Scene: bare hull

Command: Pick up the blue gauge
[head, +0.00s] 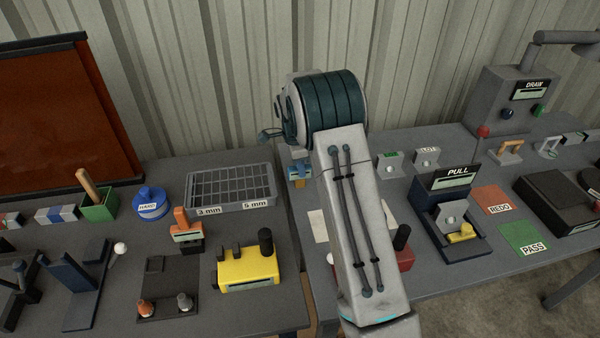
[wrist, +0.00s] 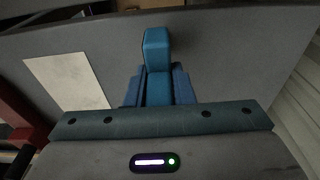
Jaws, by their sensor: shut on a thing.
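The blue gauge (wrist: 156,48) shows in the wrist view as a blue block with a raised, squared end. It sits between the two fingers of my gripper (wrist: 157,88), which are shut on it. Its lower part is hidden between the fingers. In the head view a small blue piece (head: 299,172) shows just left of my arm, above the right table; I cannot tell how much of it is gauge and how much finger. My arm hides most of the gripper there. I cannot tell whether the gauge touches the table.
A pale card (wrist: 70,80) lies on the table near the gripper. A red device (head: 404,258) stands right of my arm, partly hidden. The PULL fixture (head: 448,215) is further right. A grey sorting tray (head: 230,188) and yellow device (head: 248,268) stand on the left table.

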